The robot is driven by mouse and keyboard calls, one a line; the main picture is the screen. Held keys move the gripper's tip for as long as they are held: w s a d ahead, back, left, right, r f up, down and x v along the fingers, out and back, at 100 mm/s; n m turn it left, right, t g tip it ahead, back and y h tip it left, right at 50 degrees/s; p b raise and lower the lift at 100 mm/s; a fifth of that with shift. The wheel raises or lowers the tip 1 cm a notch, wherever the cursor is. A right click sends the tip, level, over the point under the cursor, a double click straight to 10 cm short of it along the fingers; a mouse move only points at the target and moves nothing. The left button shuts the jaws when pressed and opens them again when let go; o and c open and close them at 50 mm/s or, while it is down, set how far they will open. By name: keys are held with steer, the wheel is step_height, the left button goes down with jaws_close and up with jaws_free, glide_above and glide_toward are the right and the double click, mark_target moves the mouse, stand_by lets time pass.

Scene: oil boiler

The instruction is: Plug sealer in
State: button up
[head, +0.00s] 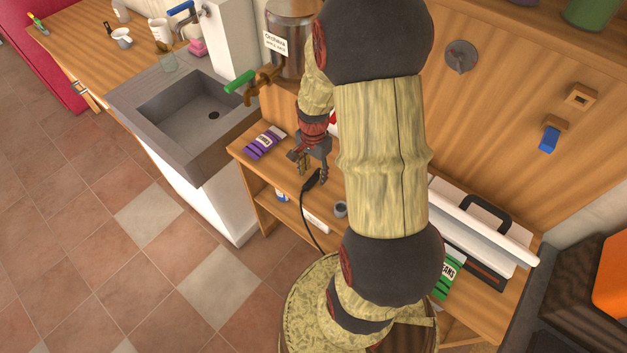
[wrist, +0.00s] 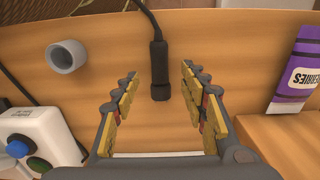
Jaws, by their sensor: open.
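A black plug (wrist: 159,85) on a black cable lies between my gripper's fingers in the wrist view. It also shows in the head view (head: 311,182), just below the fingertips at the shelf's front edge. My gripper (wrist: 160,72) is open, with a gap on both sides of the plug. In the head view my gripper (head: 313,173) points down over the shelf. A white appliance with a black handle, apparently the sealer (head: 490,232), stands on the right of the shelf, partly behind my arm. A small square wooden fitting (head: 580,97), perhaps a socket, is on the wall.
A purple berries packet (head: 265,142) lies left of my gripper. A grey cup (wrist: 66,55) and a white device with coloured buttons (wrist: 35,140) are at the wrist view's left. A blue wall fitting (head: 548,138) and a green packet (head: 448,274) are at the right.

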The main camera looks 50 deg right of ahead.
mark_target(313, 180)
step_height(313, 180, down, 2)
steer(key=shift+f, duration=0.25)
steer(key=shift+r, duration=0.1)
steer(key=shift+c, duration=0.2)
jaws_close()
